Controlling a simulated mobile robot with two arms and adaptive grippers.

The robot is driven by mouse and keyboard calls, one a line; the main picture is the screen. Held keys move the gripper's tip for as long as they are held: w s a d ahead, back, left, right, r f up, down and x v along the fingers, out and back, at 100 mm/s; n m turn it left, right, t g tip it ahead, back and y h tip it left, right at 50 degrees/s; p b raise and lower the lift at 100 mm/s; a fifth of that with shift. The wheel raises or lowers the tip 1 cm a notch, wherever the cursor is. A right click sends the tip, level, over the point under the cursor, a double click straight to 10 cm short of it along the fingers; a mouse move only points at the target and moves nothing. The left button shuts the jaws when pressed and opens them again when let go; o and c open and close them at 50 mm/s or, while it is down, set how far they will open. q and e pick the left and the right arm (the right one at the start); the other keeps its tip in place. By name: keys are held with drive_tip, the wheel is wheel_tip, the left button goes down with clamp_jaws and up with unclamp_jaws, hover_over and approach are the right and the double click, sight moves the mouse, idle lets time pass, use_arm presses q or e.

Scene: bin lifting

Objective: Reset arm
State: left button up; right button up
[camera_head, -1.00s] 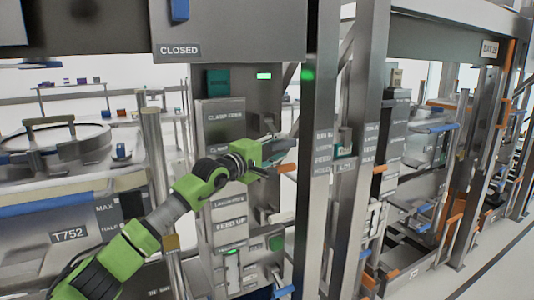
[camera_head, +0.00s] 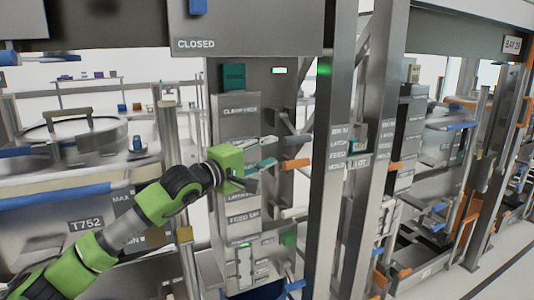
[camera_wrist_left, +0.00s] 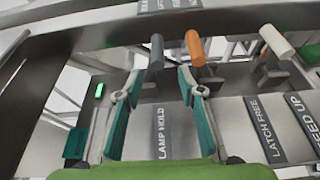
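My left gripper (camera_head: 272,151) is in front of the grey control panel in the head view. Its two teal fingers are spread, with nothing between them. In the left wrist view the open gripper (camera_wrist_left: 160,80) faces the panel, and a partly covered label reading "LAMP HOLD" (camera_wrist_left: 161,131) shows between the fingers. A grey lever (camera_wrist_left: 156,52) and an orange lever (camera_wrist_left: 194,46) lie beyond the fingertips, seemingly apart from them. The orange lever also shows in the head view (camera_head: 297,164). My right gripper is not in view.
A white lever (camera_head: 294,213) sits lower on the panel, beside a green block (camera_head: 288,239). Steel posts (camera_head: 328,160) stand close on the right. A bin marked T752 (camera_head: 86,224) is at left. A "CLOSED" sign (camera_head: 196,43) hangs above. Open floor (camera_head: 500,265) lies at far right.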

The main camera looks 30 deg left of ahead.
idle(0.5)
